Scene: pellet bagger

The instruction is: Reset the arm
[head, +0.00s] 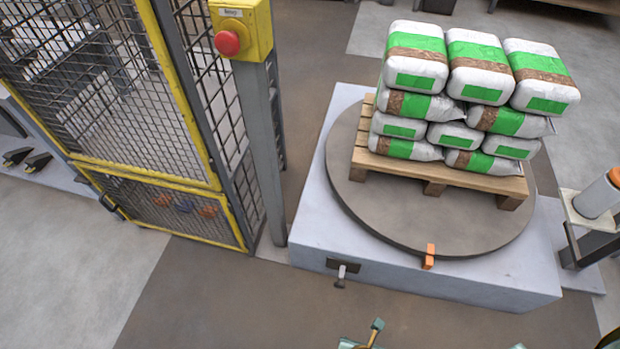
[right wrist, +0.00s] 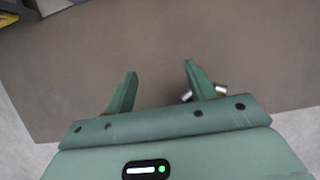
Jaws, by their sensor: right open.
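My right gripper (right wrist: 158,82) is open in the right wrist view, its two green fingers apart with bare brown floor between them. A small silvery piece shows behind the right-hand finger; I cannot tell what it is. My left gripper is not in view. No separate arm of the place is clearly seen in the head view. A yellow box (head: 252,22) with a red button (head: 228,42) and a small label tops a grey post (head: 258,150). A small lever (head: 341,275) sits on the front of the turntable base.
Stacked white-and-green bags (head: 472,60) stand on a wooden pallet (head: 400,171) on the round turntable (head: 370,215), over a grey base (head: 450,285). A yellow-framed mesh cage (head: 110,100) stands left. A post with a roll (head: 598,197) stands right. Floor (head: 230,290) in front is clear.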

